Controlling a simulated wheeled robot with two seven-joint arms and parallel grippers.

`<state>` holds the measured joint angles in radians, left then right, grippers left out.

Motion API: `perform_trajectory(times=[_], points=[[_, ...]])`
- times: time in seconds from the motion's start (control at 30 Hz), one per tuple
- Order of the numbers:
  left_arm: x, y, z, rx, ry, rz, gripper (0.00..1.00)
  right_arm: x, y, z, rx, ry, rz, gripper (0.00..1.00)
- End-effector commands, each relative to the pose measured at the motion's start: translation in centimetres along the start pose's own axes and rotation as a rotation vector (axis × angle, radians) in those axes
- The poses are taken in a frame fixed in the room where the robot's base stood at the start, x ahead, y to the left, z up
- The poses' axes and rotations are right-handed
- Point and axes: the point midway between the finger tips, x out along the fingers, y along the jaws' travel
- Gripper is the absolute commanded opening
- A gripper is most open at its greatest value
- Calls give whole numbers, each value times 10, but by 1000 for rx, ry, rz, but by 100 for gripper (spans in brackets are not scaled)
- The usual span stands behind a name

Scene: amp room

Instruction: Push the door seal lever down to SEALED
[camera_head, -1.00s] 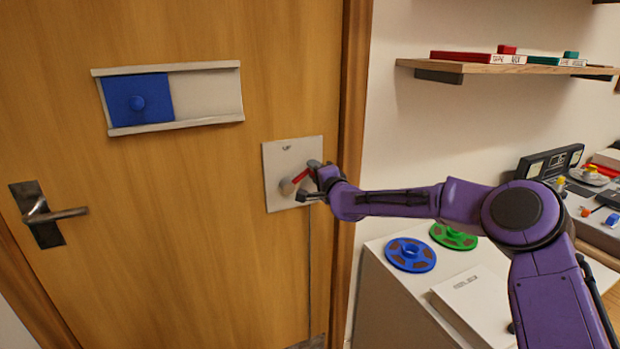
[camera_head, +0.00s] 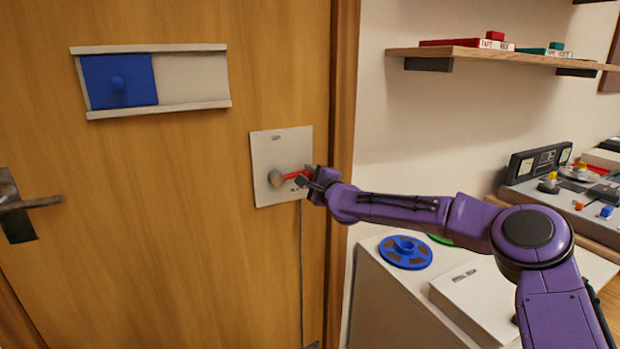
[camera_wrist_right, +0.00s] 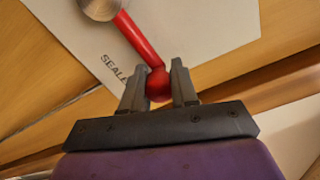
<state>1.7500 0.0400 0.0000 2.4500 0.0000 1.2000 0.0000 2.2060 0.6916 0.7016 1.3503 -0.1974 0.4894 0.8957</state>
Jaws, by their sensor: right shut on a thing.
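The door seal lever (camera_head: 292,176) is a red bar on a round grey hub (camera_head: 276,178), set on a pale plate (camera_head: 265,148) on the wooden door. In the head view the bar points right from the hub, close to level. My right gripper (camera_head: 310,179) is at its outer end. In the right wrist view my right gripper (camera_wrist_right: 158,88) is shut on the lever's red ball end (camera_wrist_right: 158,85), one finger on each side. The word SEALED shows partly on the plate (camera_wrist_right: 190,35), its end hidden by a finger. My left gripper is not in view.
A blue sliding panel (camera_head: 118,82) sits in a rail above left, and a door handle (camera_head: 30,205) is at far left. A shelf (camera_head: 480,55) is on the right wall. A white cabinet (camera_head: 375,290) with a blue reel (camera_head: 405,253) stands below my right arm.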

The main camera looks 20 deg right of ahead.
Motion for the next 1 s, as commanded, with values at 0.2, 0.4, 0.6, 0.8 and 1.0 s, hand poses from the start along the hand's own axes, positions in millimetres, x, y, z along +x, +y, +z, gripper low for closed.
perform_trajectory(times=[0.2,0.4,0.6,0.8,1.0], points=[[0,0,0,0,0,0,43,0,2,0,8,0,3,0],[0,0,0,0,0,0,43,0,2,0,7,0,3,51],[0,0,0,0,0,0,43,0,2,0,5,0,2,54],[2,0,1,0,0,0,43,-8,1,0,6,-1,1,54],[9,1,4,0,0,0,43,-51,1,0,9,-2,0,54]])
